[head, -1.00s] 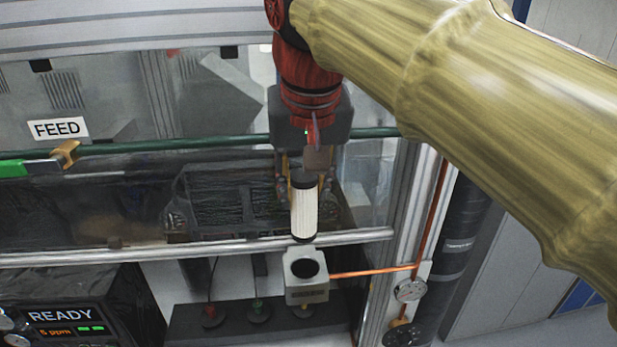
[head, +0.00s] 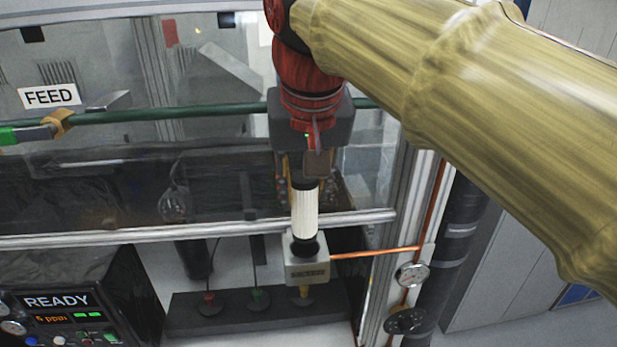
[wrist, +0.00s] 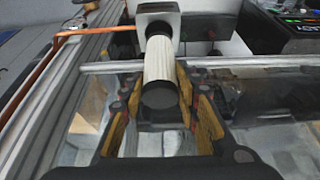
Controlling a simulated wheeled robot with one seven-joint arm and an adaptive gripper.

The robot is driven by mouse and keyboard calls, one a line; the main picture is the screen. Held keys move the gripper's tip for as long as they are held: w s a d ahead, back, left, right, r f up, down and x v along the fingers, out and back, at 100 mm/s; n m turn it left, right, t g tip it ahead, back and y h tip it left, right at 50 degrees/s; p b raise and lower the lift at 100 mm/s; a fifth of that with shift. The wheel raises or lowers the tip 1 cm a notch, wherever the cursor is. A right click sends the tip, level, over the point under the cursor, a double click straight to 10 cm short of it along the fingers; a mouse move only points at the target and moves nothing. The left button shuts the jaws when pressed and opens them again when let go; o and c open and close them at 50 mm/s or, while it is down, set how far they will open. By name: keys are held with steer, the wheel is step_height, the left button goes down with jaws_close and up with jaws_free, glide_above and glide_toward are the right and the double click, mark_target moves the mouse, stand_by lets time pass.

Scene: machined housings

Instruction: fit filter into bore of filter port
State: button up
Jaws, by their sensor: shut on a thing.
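The filter (head: 304,212) is a white pleated cylinder with black end caps. It hangs upright below my gripper (head: 304,180), which is shut on its upper end. The filter port (head: 307,272) is a light grey block with a dark round bore in its top, fed by a copper pipe. The filter's lower black cap is at the bore's mouth; I cannot tell how far it is inside. In the wrist view, the filter (wrist: 158,62) lies between the yellow-padded fingers of my gripper (wrist: 160,105), its far end at the port (wrist: 157,12).
A dark base with coloured knobs (head: 258,300) lies below. A READY panel (head: 70,310) stands at lower left.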

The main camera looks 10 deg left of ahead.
mark_target(305, 223)
steer(key=shift+f+b, duration=0.35)
steer(key=shift+f, duration=0.45)
steer(key=shift+f+b, duration=2.05)
steer(key=shift+f, duration=0.75)
stand_by(0.9)
steer(key=o, duration=1.3)
steer(key=shift+o, duration=0.2)
steer(key=v, duration=1.2)
steer(key=shift+s, duration=0.1)
